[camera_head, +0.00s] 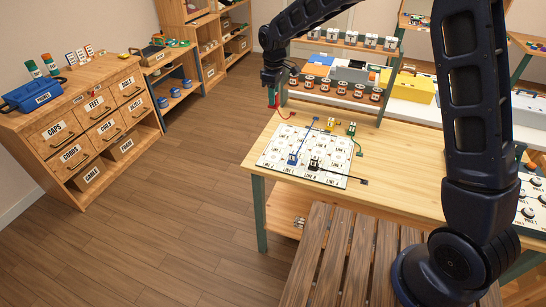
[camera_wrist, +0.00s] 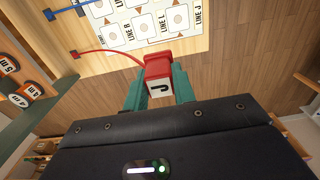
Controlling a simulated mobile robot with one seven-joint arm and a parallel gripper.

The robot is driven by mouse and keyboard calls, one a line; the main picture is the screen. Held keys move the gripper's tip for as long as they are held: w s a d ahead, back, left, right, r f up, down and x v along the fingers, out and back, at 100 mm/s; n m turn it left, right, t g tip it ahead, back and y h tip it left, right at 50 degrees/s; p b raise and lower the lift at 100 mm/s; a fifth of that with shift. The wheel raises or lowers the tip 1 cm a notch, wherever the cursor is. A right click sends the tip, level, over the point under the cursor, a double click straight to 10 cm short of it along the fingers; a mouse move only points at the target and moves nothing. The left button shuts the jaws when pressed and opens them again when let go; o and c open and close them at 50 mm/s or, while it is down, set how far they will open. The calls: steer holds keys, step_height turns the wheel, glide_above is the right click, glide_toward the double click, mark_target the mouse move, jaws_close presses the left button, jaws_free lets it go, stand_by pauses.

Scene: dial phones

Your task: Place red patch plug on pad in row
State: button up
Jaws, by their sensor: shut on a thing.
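My gripper (camera_head: 272,88) is shut on the red patch plug (camera_wrist: 158,68), held above the table's left edge. The wrist view shows the plug between the teal fingers (camera_wrist: 153,92), with a white face marked "J". Its red cord (camera_wrist: 105,51) trails to the tabletop; it also shows in the head view (camera_head: 288,115). The white board with rows of LINE pads (camera_head: 274,158) lies on the table, below and right of the plug. The LINE J pad (camera_wrist: 199,14) is at the top right of the wrist view. The plug is apart from the board.
A blue plug (camera_head: 293,158) and a black plug (camera_head: 314,162) stand on the board. A yellow plug (camera_head: 330,123) and a green plug (camera_head: 351,128) stand near its back edge. A rack of round labelled items (camera_head: 341,87) stands behind. The table's right middle (camera_head: 400,165) is clear.

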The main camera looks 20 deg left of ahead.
steer(key=s+d, duration=0.2)
steer(key=s, duration=0.4)
steer(key=f, duration=2)
steer(key=shift+w+a+f, duration=0.1)
steer(key=shift+w+a, duration=0.05)
steer(key=shift+w, duration=0.1)
steer(key=shift+f, duration=0.1)
steer(key=o, duration=1)
step_height(320, 180, up, 12)
